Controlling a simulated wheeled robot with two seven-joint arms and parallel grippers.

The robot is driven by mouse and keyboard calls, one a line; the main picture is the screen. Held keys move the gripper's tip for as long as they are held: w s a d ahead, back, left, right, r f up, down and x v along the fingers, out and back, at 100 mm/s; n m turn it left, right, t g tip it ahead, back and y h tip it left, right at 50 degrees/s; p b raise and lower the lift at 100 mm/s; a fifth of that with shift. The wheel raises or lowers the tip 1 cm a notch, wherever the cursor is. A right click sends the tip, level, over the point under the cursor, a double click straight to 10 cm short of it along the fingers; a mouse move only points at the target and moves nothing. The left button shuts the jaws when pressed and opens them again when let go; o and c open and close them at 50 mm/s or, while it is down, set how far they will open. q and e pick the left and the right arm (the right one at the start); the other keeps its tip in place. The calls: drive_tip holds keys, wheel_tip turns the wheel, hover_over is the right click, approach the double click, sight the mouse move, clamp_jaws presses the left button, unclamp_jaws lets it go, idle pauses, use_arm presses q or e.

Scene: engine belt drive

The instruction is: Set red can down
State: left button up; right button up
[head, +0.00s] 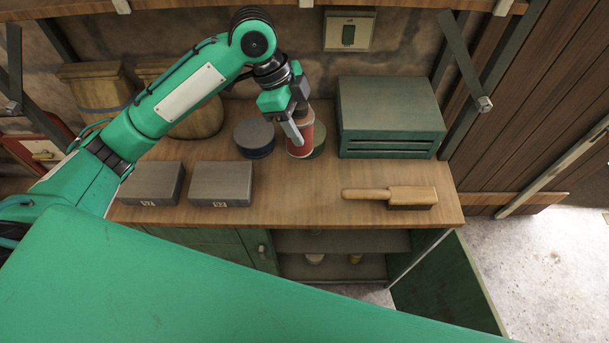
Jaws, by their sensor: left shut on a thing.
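The red can (301,143) is upright at the back middle of the wooden workbench. My left gripper (296,122) reaches in from the left and is shut on the can's upper part, covering some of its front. The can's base looks at or very close to the bench top; I cannot tell whether it touches. My right gripper does not show.
A dark round tin (254,138) stands close left of the can, and a green round tin (319,138) close behind right. A green slatted box (390,118) is farther right. Two grey boxes (220,184) (152,184) and a wooden brush (392,196) lie nearer. The bench's front middle is clear.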

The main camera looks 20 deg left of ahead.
use_arm(q)
drive_tip(key=f+p, duration=0.2)
drive_tip(key=f, duration=0.7)
drive_tip(key=f+p, duration=0.2)
drive_tip(key=f, duration=0.7)
drive_tip(key=shift+s+f+p, duration=0.2)
drive_tip(key=shift+f+p, duration=0.1)
drive_tip(key=shift+f, duration=0.45)
drive_tip(key=shift+f, duration=0.2)
drive_tip(key=o, duration=1.2)
drive_tip(key=shift+o, duration=0.2)
drive_tip(key=shift+r, duration=0.1)
